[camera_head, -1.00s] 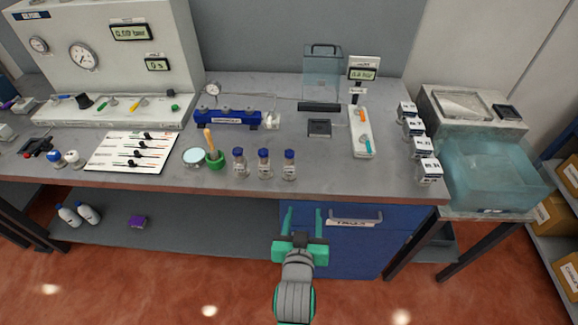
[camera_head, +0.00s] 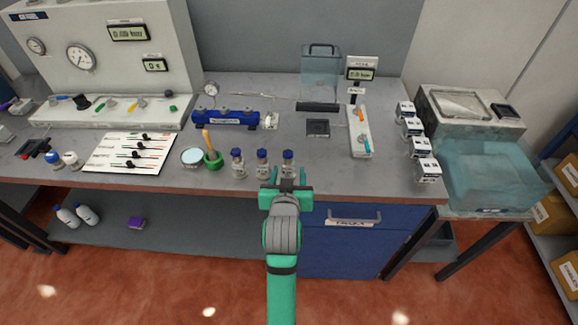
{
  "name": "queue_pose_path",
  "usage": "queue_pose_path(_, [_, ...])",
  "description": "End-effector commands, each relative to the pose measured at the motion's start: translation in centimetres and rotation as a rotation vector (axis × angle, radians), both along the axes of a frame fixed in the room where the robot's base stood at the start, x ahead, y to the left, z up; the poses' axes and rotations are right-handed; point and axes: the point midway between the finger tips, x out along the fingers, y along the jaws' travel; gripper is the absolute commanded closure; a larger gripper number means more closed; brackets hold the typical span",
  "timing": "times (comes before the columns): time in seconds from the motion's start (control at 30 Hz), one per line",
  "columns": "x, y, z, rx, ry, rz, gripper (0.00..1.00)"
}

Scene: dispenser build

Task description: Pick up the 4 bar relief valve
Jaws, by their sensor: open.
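My gripper (camera_head: 288,176) is open, at the front edge of the bench. Its fingertips appear in front of the rightmost small bottle (camera_head: 288,157); I cannot tell whether they touch it. The white sheet (camera_head: 100,163) on the left of the bench carries several small dark fittings (camera_head: 146,135) in rows. Labels are too small to read, so I cannot tell which thing, if any, is the 4 bar relief valve.
The grey bench (camera_head: 350,185) also holds a test panel (camera_head: 80,30) with gauges, a blue block (camera_head: 226,118), a green mortar (camera_head: 213,161), a white tray (camera_head: 359,131) and several white boxes (camera_head: 424,169). A translucent blue bin (camera_head: 490,175) stands at right.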

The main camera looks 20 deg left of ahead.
Motion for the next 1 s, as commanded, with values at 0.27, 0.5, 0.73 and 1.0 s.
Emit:
queue_pose_path(0.27, [3.0, 1.3, -1.2, 0.000, 0.001, 0.000, 0.50])
queue_pose_path(0.5, [4.6, 1.4, -1.8, 0.001, -0.001, -0.005, 0.50])
queue_pose_path(0.73, [4.6, 1.4, -1.8, 0.001, -0.001, -0.004, 0.60])
queue_pose_path(1.0, [4.5, 1.5, -1.7, 0.001, -0.002, -0.004, 1.00])
